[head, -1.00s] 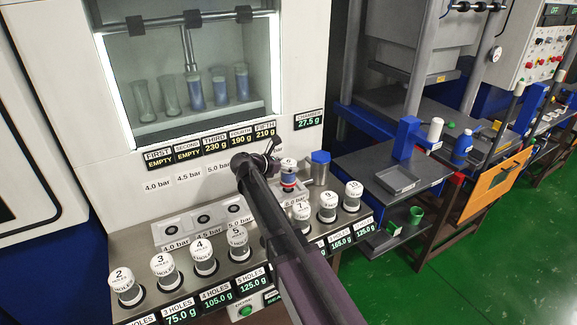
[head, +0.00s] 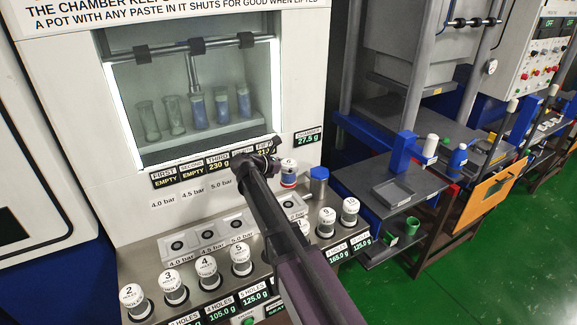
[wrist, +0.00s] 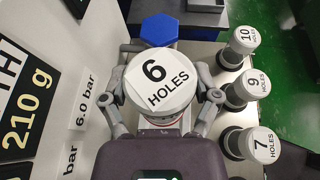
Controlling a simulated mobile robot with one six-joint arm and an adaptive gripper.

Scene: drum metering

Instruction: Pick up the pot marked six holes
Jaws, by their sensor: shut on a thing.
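The pot marked six holes (wrist: 160,82) is a white-capped cylinder with "6 HOLES" on its lid. My gripper (wrist: 162,92) has a finger on each side of it in the wrist view, shut on it. My arm hides part of that station and the bench in front.
Pots 7 (wrist: 262,145), 9 (wrist: 254,85) and 10 (wrist: 245,40) stand in a row to the right in the wrist view. A blue-capped grey container (head: 319,182) is close beside the held pot. Pots 2 to 5 stand front left; a glass chamber (head: 200,110) is behind.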

